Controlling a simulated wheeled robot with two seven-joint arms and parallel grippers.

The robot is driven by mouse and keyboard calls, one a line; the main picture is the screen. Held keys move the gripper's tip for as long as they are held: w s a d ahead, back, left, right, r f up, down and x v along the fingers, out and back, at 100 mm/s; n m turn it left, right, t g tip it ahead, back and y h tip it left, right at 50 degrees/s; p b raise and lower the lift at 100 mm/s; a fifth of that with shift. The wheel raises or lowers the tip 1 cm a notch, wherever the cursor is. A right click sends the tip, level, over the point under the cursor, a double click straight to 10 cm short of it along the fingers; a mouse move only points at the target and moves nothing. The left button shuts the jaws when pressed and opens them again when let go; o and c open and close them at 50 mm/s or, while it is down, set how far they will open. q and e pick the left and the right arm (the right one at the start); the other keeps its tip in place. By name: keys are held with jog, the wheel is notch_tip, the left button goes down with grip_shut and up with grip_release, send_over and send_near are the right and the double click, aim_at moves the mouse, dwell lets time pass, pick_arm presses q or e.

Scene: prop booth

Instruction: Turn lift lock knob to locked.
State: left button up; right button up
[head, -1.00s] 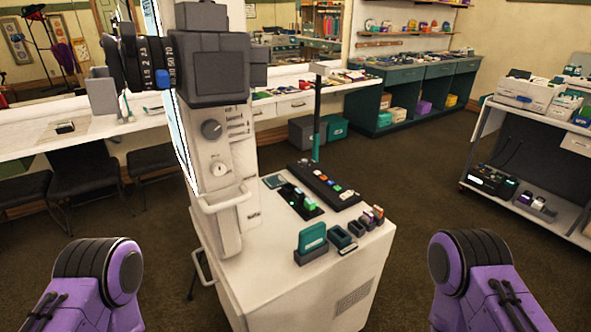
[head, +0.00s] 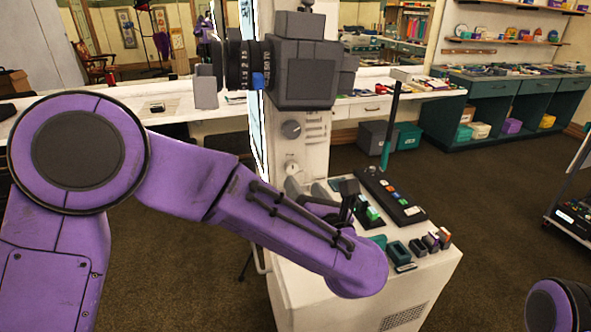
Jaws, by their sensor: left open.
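The white machine column (head: 316,150) stands in the middle of the head view. A round dark grey knob (head: 291,129) is on its front, with small unreadable markings beside it. A second, pale round dial (head: 292,168) sits lower on the same face, partly hidden. I cannot read which one is the lift lock. My purple left arm reaches across in front of the column. My left gripper (head: 345,202) is dark, small and partly hidden behind my forearm. It is open, to the right of the lower dial and apart from the dark knob. My right gripper is out of view.
A grey boxy camera head (head: 305,72) with a ringed lens tops the column. The console top holds a black button panel (head: 390,197) and small coloured blocks (head: 436,240). A thin post (head: 390,125) rises behind.

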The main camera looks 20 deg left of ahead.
aim_at(293, 170)
pick_arm(q)
jog(key=p+x, duration=0.1)
jog(key=x, duration=0.4)
jog(key=shift+w+a+r, duration=0.1)
jog(key=shift+w+a, duration=0.1)
jog(key=shift+w+a+p, duration=0.35)
jog(key=shift+w, duration=0.2)
grip_shut()
jog(key=c, duration=1.1)
grip_release()
